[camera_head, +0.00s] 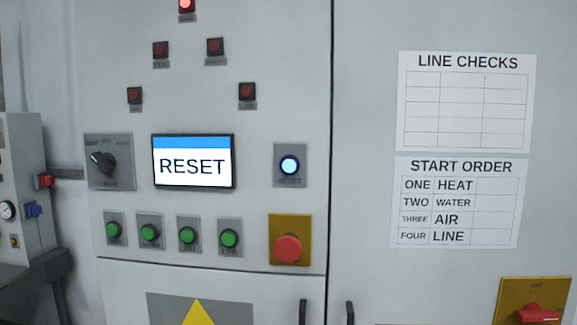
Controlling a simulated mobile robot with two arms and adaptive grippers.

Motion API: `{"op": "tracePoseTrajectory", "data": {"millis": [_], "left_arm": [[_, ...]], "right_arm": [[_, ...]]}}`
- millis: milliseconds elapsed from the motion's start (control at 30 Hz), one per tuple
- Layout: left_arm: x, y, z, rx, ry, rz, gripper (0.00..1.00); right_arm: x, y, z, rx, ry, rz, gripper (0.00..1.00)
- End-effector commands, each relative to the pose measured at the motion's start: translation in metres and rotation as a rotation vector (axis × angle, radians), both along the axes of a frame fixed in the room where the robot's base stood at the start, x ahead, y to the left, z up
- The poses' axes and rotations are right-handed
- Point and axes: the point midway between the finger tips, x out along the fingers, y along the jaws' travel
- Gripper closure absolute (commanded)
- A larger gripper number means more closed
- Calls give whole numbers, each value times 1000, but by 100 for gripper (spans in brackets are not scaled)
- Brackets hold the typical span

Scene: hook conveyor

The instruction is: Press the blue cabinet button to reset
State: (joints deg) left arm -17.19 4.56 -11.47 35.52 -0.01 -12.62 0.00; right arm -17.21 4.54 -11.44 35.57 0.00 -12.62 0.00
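The blue button (289,165) sits on a grey square plate on the cabinet (280,60) front, right of the screen. It glows pale blue-white with a blue rim. The label under it is too small to read surely. The screen (193,162) has a blue top band and shows the word RESET. Neither of my grippers is in view.
A red mushroom button (287,248) on a yellow plate is below the blue button. Several green buttons (188,235) line up to its left. A black rotary switch (103,161) is left of the screen. A red-handled switch (537,314) is at lower right.

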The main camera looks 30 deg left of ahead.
Motion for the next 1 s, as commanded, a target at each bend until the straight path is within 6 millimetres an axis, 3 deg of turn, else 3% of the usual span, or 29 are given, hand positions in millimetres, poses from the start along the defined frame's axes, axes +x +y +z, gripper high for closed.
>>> {"op": "tracePoseTrajectory", "data": {"millis": [33,167,1000], "left_arm": [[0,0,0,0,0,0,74],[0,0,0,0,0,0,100],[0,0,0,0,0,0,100]], "right_arm": [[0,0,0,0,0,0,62],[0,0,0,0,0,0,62],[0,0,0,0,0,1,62]]}}
